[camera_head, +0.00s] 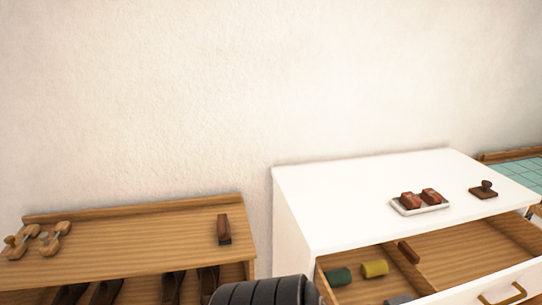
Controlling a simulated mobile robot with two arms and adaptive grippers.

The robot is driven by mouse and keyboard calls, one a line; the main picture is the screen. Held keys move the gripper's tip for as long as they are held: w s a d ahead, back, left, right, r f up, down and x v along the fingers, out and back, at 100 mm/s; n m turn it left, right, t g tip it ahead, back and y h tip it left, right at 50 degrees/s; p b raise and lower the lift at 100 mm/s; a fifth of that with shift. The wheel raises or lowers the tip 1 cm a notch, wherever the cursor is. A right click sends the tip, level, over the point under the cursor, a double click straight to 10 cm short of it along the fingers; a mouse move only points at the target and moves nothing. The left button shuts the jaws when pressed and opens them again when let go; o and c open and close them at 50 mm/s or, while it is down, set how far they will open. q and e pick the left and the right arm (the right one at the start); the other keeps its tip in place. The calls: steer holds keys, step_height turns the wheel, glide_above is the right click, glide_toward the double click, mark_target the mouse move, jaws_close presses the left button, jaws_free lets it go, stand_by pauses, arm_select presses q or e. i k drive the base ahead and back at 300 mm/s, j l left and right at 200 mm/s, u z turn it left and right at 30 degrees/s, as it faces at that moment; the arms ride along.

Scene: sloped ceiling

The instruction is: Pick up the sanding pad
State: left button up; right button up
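A flat dark brown pad with a round knob (484,189) lies on the right of the white cabinet top. It looks most like the sanding pad, but I cannot be sure. A narrow reddish-brown block (224,230) sits at the right of the wooden shelf top and could also be a sanding tool. Neither of my grippers shows in the head view. A black ribbed part, probably of my own arm, shows at the bottom edge and hides part of the shelf's lower right and the cabinet's lower left.
A white cabinet (345,195) carries a small tray (421,210) with two reddish blocks. Its open drawer (470,254) holds a green roll (340,277), a yellow roll (375,268) and a brown block (407,252). The wooden shelf (140,235) holds wooden-handled tools (55,238) at left.

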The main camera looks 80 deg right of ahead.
mark_target(483, 192)
steer(key=z, duration=4.2)
